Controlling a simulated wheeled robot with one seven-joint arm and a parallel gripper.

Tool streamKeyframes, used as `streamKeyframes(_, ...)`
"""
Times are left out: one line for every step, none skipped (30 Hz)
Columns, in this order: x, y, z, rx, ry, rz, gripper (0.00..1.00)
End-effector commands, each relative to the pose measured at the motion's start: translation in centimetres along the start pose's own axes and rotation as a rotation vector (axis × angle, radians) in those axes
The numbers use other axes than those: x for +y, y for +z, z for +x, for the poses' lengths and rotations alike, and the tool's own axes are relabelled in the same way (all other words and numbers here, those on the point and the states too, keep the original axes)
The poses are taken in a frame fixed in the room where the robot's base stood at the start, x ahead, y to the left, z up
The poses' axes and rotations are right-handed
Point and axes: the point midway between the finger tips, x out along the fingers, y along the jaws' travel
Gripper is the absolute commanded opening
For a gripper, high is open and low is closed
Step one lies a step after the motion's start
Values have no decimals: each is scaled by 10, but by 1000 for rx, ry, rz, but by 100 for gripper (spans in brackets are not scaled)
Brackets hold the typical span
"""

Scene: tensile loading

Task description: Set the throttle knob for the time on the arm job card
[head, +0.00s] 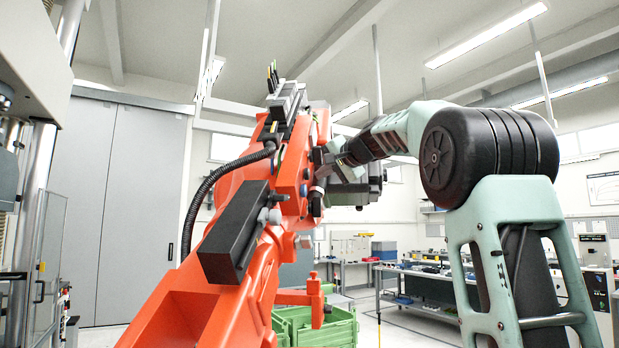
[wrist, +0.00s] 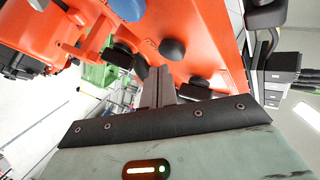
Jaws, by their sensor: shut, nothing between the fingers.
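A large orange robot arm (head: 225,255) fills the left middle of the head view, and its orange body (wrist: 205,30) spans the top of the wrist view. Round black knobs show on it in the wrist view, one (wrist: 172,49) just beyond my fingertips and another (wrist: 195,88) to their right. I cannot tell which knob is the throttle knob. My gripper (wrist: 160,72) is shut and empty, with its grey fingers pointing at the orange body. I cannot tell whether they touch it. In the head view my gripper is partly hidden beside the orange arm. No readable job card shows.
A green crate (head: 320,328) stands on the floor below the orange arm. A bench (head: 425,283) with small items is at the back right. A black box (head: 235,232) juts from the orange arm, and a black hose (head: 205,195) runs along its left side.

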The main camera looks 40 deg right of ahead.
Motion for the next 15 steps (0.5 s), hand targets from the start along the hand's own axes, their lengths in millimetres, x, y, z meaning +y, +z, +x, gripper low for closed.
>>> streamKeyframes(1, 0, -1, 0, 0, 0, 0)
streamKeyframes(1, -1, -1, 0, 0, 0, 0)
streamKeyframes(1, -1, -2, 0, 0, 0, 0)
streamKeyframes(1, -1, -2, 0, 0, 0, 0)
streamKeyframes(1, -1, -2, 0, 0, 0, 0)
streamKeyframes(1, -1, -2, 0, 0, 0, 0)
streamKeyframes(1, -1, -2, 0, 0, 0, 0)
streamKeyframes(1, -1, -2, 0, 0, 0, 0)
streamKeyframes(1, -1, -2, 0, 0, 0, 0)
streamKeyframes(1, -1, -2, 1, 0, 0, 0)
streamKeyframes(2, -2, -2, 1, 0, 0, 0)
streamKeyframes(3, -3, -4, 1, 1, 1, 0)
streamKeyframes(5, -4, -5, 2, 1, 1, 0)
streamKeyframes(7, -6, -7, 4, 1, 1, 0)
streamKeyframes(9, -8, -10, 4, 2, 1, 0)
